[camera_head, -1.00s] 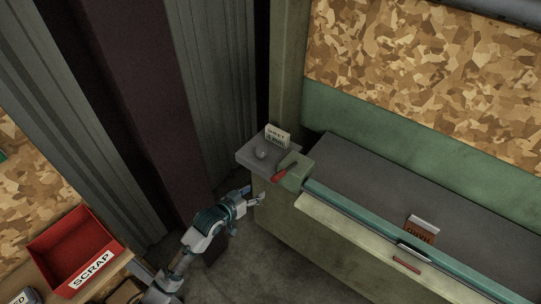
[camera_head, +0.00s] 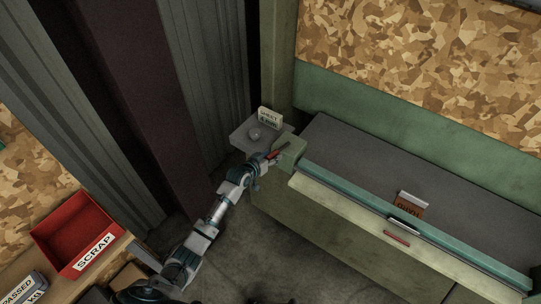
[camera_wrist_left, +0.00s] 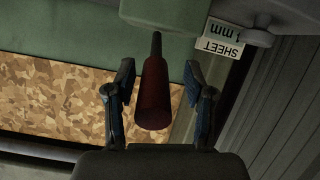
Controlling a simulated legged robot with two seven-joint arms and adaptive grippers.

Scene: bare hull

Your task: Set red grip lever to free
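The red grip lever (camera_head: 273,155) sticks out from the green block (camera_head: 289,152) at the left end of the bench machine. In the left wrist view the lever's red grip (camera_wrist_left: 153,95) lies between the two fingers of my left gripper (camera_wrist_left: 159,95), with a gap on both sides. The gripper is open around it. In the head view my left gripper (camera_head: 258,168) is right at the lever and partly covers it. My right gripper is not in view.
A grey shelf with a round knob (camera_head: 254,135) and a sheet-thickness sign (camera_head: 268,118) stands beside the lever. A red scrap bin (camera_head: 75,234) is at lower left. An orange-brown tag (camera_head: 408,210) and a red-marked bar (camera_head: 397,238) are on the machine.

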